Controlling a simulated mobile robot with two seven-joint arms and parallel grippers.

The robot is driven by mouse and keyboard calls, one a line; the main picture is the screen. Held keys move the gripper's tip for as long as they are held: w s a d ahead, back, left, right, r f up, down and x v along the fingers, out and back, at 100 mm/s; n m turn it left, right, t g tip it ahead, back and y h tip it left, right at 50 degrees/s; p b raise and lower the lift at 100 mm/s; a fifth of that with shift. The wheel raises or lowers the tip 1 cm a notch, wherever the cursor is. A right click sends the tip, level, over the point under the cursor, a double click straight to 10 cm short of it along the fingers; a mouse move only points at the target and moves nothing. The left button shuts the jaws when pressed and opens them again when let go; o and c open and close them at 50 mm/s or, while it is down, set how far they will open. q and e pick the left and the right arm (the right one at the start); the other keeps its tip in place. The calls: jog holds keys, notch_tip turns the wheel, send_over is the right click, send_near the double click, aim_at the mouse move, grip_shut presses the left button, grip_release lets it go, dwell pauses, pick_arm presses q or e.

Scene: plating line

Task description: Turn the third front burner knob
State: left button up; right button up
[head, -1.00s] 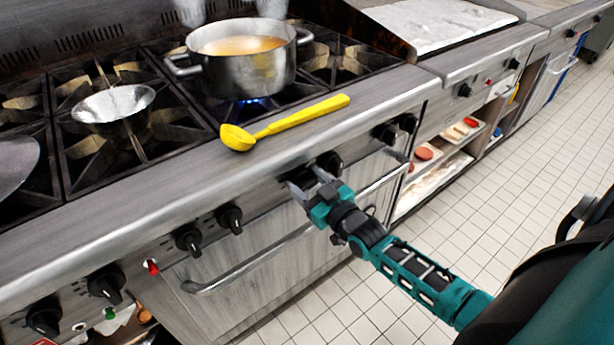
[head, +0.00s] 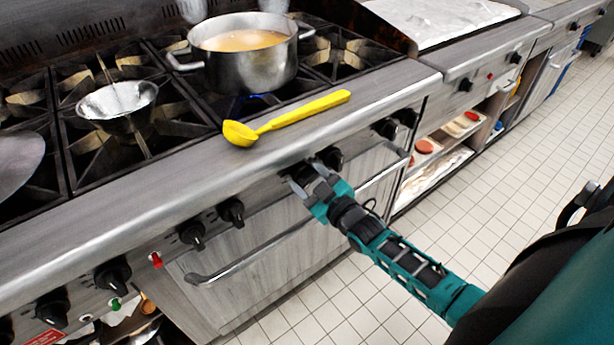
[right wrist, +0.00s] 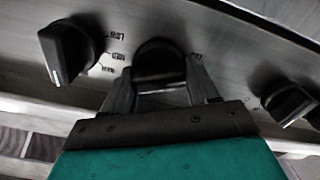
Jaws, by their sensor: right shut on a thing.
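A row of black burner knobs runs along the stove's front panel. My right gripper (head: 308,177) is shut on one black knob (right wrist: 160,60), with a finger on each side of it in the right wrist view. In the head view the gripper largely hides this knob (head: 298,173). A neighbouring knob (head: 330,157) sits just to its right, and a pair of knobs (head: 231,212) (head: 192,234) sits to its left. The wrist view shows one knob on the left (right wrist: 68,50) and one on the right (right wrist: 290,103). My left gripper is not in view.
A yellow ladle (head: 290,117) lies on the stove's front edge. A metal bowl (head: 117,100) sits on the left grates. An oven handle (head: 250,260) runs below the knobs. The tiled floor is clear.

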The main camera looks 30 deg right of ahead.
jog(key=o, duration=1)
jog(key=s, duration=0.8)
jog(key=s+d+p, duration=0.1)
jog(key=s, duration=0.4)
jog(key=shift+w, duration=0.1)
jog(key=s+a+f+m+g, duration=0.1)
jog(key=s+a+f+g, duration=0.1)
jog(key=a, duration=0.2)
jog(key=s+a+f+m+g, duration=0.1)
jog(key=s+a+g, duration=0.1)
jog(key=a, duration=0.2)
jog(key=s+a+f+m+g, duration=0.1)
jog(key=a+f+g, duration=0.1)
jog(key=a, duration=0.3)
jog(key=shift+s+f+g+y+p, duration=0.3)
jog(key=shift+s+g+y+p, duration=0.1)
jog(key=shift+g, duration=0.2)
